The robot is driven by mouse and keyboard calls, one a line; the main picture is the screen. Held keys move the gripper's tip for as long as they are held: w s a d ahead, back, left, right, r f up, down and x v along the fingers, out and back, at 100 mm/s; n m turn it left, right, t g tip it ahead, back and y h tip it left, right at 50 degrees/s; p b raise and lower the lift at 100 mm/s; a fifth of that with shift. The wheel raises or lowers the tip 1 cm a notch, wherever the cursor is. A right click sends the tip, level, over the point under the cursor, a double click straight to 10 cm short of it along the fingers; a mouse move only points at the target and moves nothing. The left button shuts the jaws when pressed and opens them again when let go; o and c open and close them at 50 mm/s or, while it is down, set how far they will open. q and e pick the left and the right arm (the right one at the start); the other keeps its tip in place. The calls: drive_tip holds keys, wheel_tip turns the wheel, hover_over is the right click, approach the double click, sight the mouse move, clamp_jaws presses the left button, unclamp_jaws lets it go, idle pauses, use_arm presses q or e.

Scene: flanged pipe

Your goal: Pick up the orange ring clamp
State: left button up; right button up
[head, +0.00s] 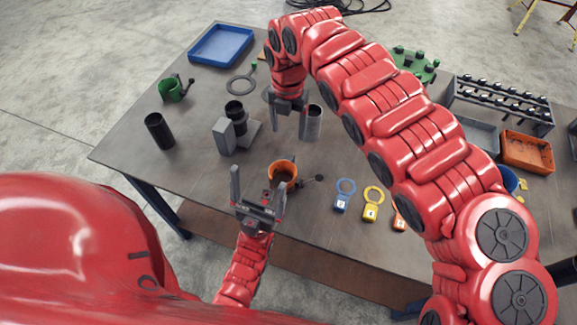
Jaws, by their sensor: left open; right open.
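The orange ring clamp (283,170) stands on the table near its front edge, with a dark bolt handle sticking out to its right. My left gripper (258,181) is open and empty, its fingers pointing up the picture, just left of and below the clamp; one finger lies close to the clamp, and I cannot tell whether they touch. My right gripper (289,124) is open, pointing down over the table behind the clamp. A grey pipe (314,124) stands beside its right finger, and nothing shows between its fingers.
A green clamp (172,89), a black pipe (159,131) and a grey fixture with a dark cylinder (237,116) stand to the left. A blue tray (221,45) is at the back.

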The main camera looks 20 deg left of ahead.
sight(287, 160)
wheel_tip(287, 160, down, 10)
drive_tip(key=p, duration=0.2)
drive_tip(key=shift+a+f+p, duration=0.1)
drive_tip(key=shift+f+p, duration=0.05)
drive_tip(key=shift+p, duration=0.2)
drive_tip(key=shift+a+f+p, duration=0.15)
drive_tip(key=shift+f+p, duration=0.25)
drive_tip(key=shift+f, duration=2.4)
clamp_jaws()
